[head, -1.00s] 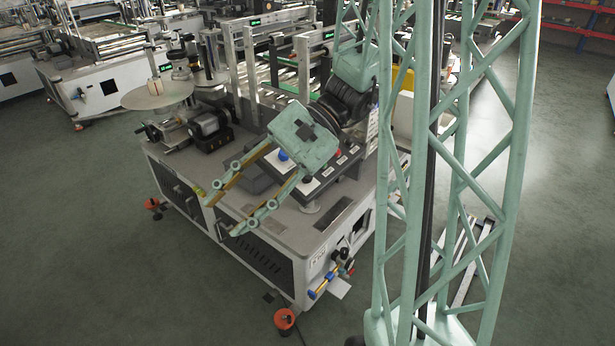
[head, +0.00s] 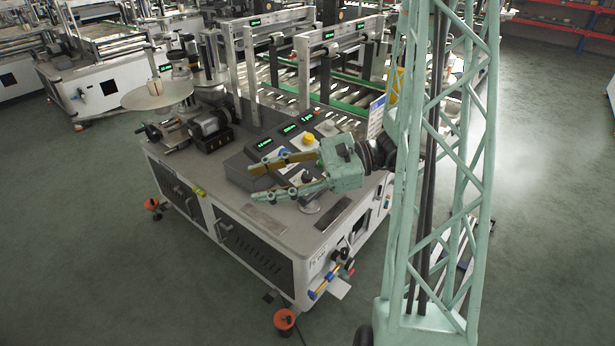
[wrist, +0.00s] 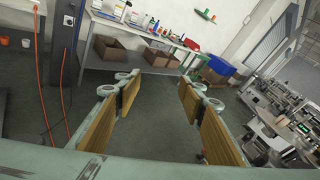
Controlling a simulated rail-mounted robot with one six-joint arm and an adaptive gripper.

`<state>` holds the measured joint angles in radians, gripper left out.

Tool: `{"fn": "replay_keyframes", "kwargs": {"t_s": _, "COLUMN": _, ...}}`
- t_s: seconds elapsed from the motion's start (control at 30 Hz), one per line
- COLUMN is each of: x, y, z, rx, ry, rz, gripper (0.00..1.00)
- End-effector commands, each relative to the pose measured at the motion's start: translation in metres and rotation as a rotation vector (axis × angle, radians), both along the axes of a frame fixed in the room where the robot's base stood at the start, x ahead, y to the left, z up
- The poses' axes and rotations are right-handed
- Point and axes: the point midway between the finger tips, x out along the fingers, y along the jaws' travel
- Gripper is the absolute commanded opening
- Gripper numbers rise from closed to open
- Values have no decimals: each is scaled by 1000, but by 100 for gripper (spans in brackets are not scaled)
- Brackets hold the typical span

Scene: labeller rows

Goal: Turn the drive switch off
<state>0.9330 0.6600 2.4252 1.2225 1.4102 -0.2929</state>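The control panel (head: 240,172) is a dark sloped console with green displays on top of the labelling machine. It carries a yellow knob (head: 308,138), a blue knob (head: 285,152) and a black knob (head: 307,177). The labels are too small to read, so I cannot tell which one is the drive switch or how it is set. My gripper (head: 267,178) is open and empty, with its fingers pointing left across the front of the panel and covering part of it. In the wrist view the spread fingers (wrist: 158,85) show nothing between them, and the panel is not visible there.
A label reel disc (head: 157,95) and a motor (head: 210,122) stand to the left. Metal frames and rollers rise behind. The wrist view shows cardboard boxes (wrist: 110,50) under a bench and open floor.

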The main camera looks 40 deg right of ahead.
Motion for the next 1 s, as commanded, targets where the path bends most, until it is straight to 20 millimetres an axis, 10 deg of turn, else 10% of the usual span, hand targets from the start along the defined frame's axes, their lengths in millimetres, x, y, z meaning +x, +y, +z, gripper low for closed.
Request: {"fn": "replay_keyframes", "kwargs": {"t_s": 1.0, "x": 3, "y": -193, "z": -116, "rx": 307, "ry": 27, "rz": -599, "gripper": 37}}
